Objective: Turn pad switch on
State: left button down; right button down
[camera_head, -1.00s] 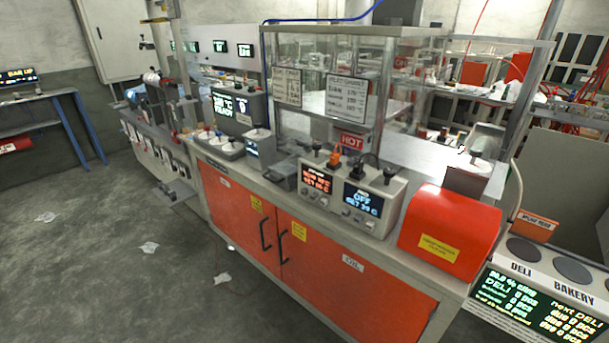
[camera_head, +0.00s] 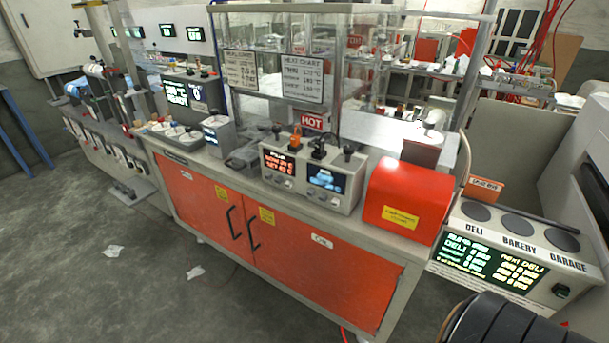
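A grey control box (camera_head: 312,178) with two screens stands on the counter of the orange cabinet. Its left screen (camera_head: 284,163) shows red-orange text. Its right screen (camera_head: 326,176) shows blue text, too blurred to read now; about a second ago it read OFF. Along the top are an orange switch lever (camera_head: 296,138) and several black knobs or levers, one of them at the right end (camera_head: 348,152). Which one is the pad switch I cannot tell from its label. Neither of my grippers is in view.
A red box (camera_head: 408,197) sits right of the control box. A clear-walled enclosure with a HOT sign (camera_head: 313,122) stands behind. The orange cabinet (camera_head: 300,252) fronts the counter. A DELI/BAKERY/GARAGE panel (camera_head: 520,235) is at right. Open floor (camera_head: 90,290) lies at front left.

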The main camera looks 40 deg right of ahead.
aim_at(348, 150)
jog(key=z, duration=1.45)
